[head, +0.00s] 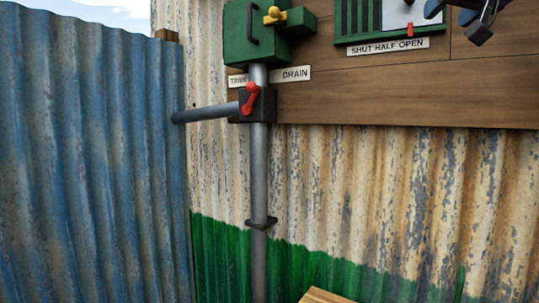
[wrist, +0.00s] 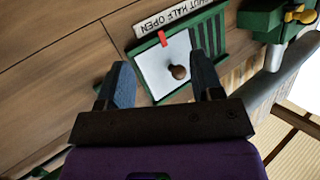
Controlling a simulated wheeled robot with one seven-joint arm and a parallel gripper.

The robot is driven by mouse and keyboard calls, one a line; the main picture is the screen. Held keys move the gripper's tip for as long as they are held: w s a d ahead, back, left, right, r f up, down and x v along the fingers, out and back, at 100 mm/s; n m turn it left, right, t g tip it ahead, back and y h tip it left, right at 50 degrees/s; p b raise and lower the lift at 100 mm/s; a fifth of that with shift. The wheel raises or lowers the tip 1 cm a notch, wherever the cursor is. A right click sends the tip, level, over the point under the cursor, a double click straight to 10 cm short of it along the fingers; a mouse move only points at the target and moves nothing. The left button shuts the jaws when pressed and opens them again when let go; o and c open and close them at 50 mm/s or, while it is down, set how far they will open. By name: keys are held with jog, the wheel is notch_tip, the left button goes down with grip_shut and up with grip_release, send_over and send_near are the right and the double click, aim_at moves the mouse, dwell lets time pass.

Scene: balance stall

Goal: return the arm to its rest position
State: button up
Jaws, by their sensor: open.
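My gripper (wrist: 160,60) is open and empty in the wrist view, its two blue-grey fingers apart in front of a green-framed sliding shutter (wrist: 222,38). The shutter's white plate (wrist: 153,72) and brown knob (wrist: 178,72) show between the fingers; I see no contact with the knob. In the head view, dark parts at the top right edge seem to be my gripper, mostly cut off by the frame. The shutter frame (head: 362,20) is beside them, with its red pointer (head: 410,29) above the word OPEN on the label (head: 388,47).
A green box (head: 240,40) with a yellow knob (head: 275,16) hangs left of the shutter. Below it, a grey pipe (head: 259,180) carries a red valve lever (head: 250,98). A blue corrugated wall (head: 90,150) closes the left side. A wooden edge (head: 322,297) shows at the bottom.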

jog(key=s+a+f+g, duration=0.1)
jog(key=s+f+g, duration=0.2)
jog(key=f, duration=1)
jog(key=s+a+f+n+g, duration=0.1)
jog(key=s+f+g, duration=0.3)
jog(key=s+f, duration=0.4)
jog(key=s+a+f+n+g, duration=0.1)
jog(key=s+f+g, duration=0.2)
jog(key=f, duration=1.5)
jog(key=s, duration=0.3)
jog(key=shift+s+f+y, duration=0.15)
jog(key=shift+s+y, duration=0.1)
jog(key=shift+y, duration=0.05)
